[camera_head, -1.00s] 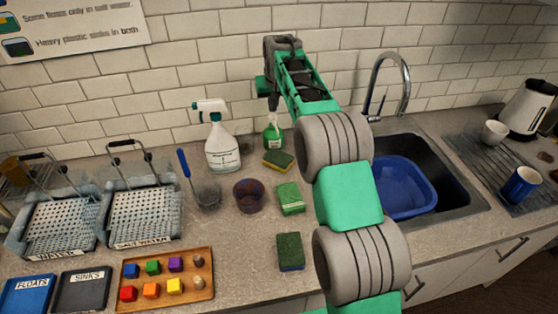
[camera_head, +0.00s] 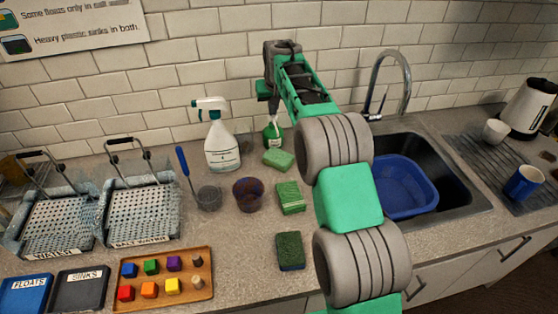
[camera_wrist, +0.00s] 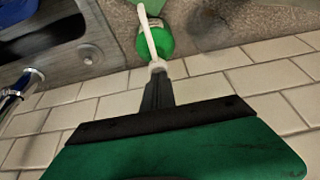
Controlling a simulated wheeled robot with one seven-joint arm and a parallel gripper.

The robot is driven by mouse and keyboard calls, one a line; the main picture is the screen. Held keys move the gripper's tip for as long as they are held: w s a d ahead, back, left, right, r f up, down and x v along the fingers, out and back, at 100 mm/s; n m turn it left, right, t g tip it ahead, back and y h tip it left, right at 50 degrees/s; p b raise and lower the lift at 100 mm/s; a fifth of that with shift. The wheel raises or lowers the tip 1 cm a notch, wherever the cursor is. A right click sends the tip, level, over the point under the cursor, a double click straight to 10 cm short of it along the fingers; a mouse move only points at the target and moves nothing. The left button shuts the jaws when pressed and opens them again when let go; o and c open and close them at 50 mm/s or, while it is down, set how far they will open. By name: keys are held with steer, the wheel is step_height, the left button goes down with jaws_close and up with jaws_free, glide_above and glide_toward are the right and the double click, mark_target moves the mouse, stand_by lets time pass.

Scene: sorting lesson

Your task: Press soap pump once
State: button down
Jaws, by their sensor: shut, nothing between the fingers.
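The soap pump bottle (camera_head: 273,137) is green with a white pump top, standing upright at the back of the counter near the wall. In the wrist view its green body (camera_wrist: 157,44) and long white pump nozzle (camera_wrist: 145,28) show beyond my fingers. My gripper (camera_head: 273,108) is directly above the pump, pointing down. In the wrist view my dark gripper fingers (camera_wrist: 158,80) are shut and empty, their tips at the pump's white top. I cannot tell whether they press on it.
A white spray bottle (camera_head: 221,150) stands left of the soap bottle. A green sponge (camera_head: 278,160) lies just in front, with two more sponges nearer. A dark cup (camera_head: 248,194) stands to the left. The sink with a blue basin (camera_head: 408,187) is at right.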

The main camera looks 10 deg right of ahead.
steer(key=shift+s+f, duration=0.1)
steer(key=shift+f, duration=0.5)
steer(key=shift+r+p, duration=1)
steer(key=shift+r, duration=0.4)
step_height(320, 180, up, 6)
steer(key=p, duration=0.5)
